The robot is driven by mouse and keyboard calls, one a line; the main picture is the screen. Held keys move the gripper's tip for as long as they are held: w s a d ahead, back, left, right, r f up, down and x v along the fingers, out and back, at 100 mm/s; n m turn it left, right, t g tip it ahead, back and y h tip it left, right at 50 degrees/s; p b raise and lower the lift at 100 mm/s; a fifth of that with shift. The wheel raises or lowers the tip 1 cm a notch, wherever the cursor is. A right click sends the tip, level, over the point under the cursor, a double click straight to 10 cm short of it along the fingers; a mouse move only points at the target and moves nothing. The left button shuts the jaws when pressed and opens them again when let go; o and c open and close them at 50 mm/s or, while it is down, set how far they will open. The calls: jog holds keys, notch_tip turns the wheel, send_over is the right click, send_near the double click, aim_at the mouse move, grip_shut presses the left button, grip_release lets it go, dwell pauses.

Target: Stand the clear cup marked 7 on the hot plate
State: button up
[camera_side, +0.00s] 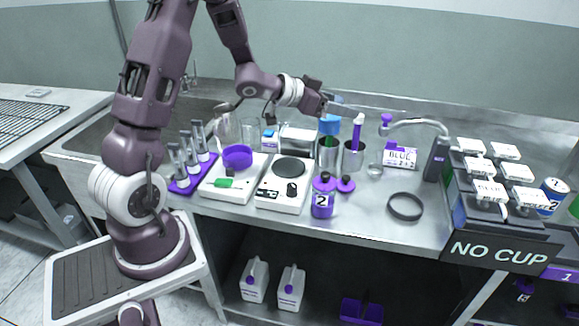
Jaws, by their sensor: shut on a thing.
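My gripper (327,104) is above the back of the bench, behind and above the steel beakers. It is shut on what looks like a clear cup with blue contents (329,125). The cup's outline is faint, and I cannot read a 7 on it. The hot plate (291,168) is a white unit with a dark round top and a black knob, left of and nearer than my gripper. Its top is bare.
Steel beakers (352,158) stand right of the hot plate, one holding a purple-handled tool. A purple bottle marked 2 (322,198) stands in front. A white unit with a purple dish (237,157) is on the left. Clear vessels (222,130) stand behind it.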

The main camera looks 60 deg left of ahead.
jog(key=s+a+f+m+h, duration=0.1)
jog(key=s+a+f+h, duration=0.1)
jog(key=s+a, duration=0.45)
send_over(298, 165)
jog(key=shift+m, duration=0.3)
notch_tip(298, 165, down, 10)
jog(key=shift+r, duration=0.2)
jog(key=shift+f, duration=0.15)
jog(key=o, duration=1.6)
